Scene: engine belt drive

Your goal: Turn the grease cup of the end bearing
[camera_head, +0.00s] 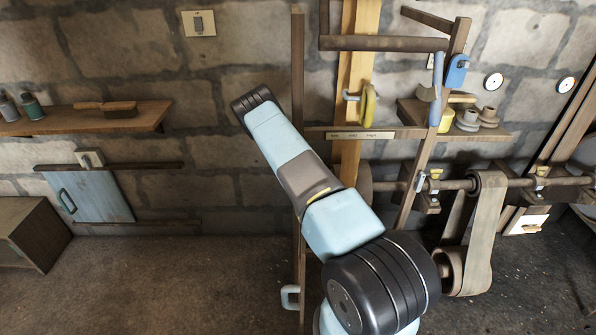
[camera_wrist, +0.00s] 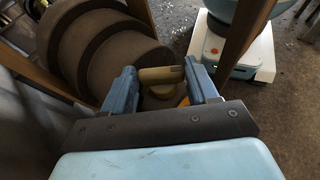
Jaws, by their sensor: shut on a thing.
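In the wrist view, my gripper (camera_wrist: 161,70) has its two blue fingers on either side of a tan-yellow grease cup (camera_wrist: 160,76) with a bar-like top. It is shut on this cup, with a finger at each end of the bar. A rounder yellowish part shows just under the bar. The bearing body below is mostly hidden by my gripper. In the head view my own arm covers the gripper and this cup. Two other yellow cups show there on the shaft bearings, one near the middle (camera_head: 435,173) and one farther right (camera_head: 542,170).
Brown stepped pulleys (camera_wrist: 105,50) stand close to the left of my fingers in the wrist view. A wooden post (camera_wrist: 243,35) rises close on the right. In the head view, a horizontal shaft (camera_head: 400,186) carries a wide belt (camera_head: 480,240). Open floor (camera_head: 150,285) lies at left.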

